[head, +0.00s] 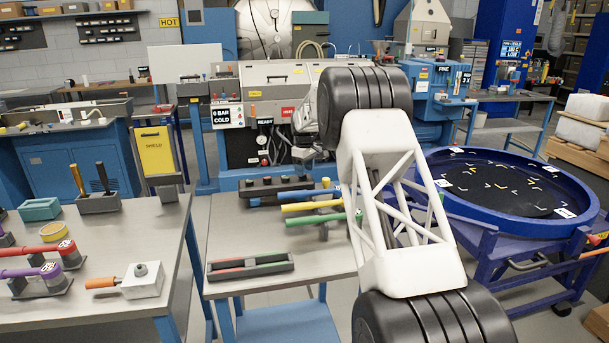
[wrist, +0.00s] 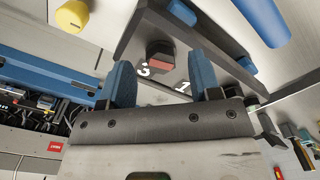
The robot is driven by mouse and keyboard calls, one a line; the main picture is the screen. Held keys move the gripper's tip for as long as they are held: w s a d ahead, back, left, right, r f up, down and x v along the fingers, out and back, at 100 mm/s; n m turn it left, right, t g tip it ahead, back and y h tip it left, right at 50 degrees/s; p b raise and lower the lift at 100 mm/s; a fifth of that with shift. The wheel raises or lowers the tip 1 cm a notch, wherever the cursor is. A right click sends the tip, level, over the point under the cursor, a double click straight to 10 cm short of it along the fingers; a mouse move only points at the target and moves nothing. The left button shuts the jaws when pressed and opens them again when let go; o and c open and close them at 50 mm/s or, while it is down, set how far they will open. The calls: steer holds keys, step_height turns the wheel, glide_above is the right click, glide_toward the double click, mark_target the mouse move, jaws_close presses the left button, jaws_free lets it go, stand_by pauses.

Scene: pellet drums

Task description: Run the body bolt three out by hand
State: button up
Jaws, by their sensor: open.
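In the wrist view my gripper (wrist: 161,68) is open, with its two blue fingers apart. A dark bolt head (wrist: 159,52) with a red face shows between the fingertips in the picture. A white "3" is marked beside it, and a "1" is farther right. The bolt sits on a dark grey body (wrist: 207,62). I cannot tell whether the fingers are around the bolt or short of it; no contact shows. In the head view my arm covers the middle, and the fingers and bolt three cannot be made out.
In the head view, yellow and green bars (head: 312,206) and a tray (head: 250,266) are on the middle bench. A round blue drum (head: 590,200) stands right.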

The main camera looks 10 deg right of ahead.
steer(key=shift+r, duration=2.35)
steer(key=shift+s+r, duration=0.1)
steer(key=shift+s+r, duration=0.2)
steer(key=s+a+r+m, duration=0.15)
steer(key=s+r, duration=0.35)
steer(key=s, duration=0.7)
steer(key=s+a+r+m+t, duration=0.15)
steer(key=s+r, duration=0.35)
steer(key=s, duration=0.7)
steer(key=s+a+r+m, duration=0.15)
steer(key=s+r, duration=0.35)
steer(key=s, duration=0.7)
steer(key=s+a+f+m, duration=0.1)
steer(key=s+f, duration=0.3)
steer(key=s, duration=1.5)
steer(key=s+a+f+m+t, duration=0.1)
steer(key=s+f+m, duration=0.2)
steer(key=s, duration=1.6)
steer(key=shift+s+f, duration=0.2)
steer(key=shift+f, duration=1)
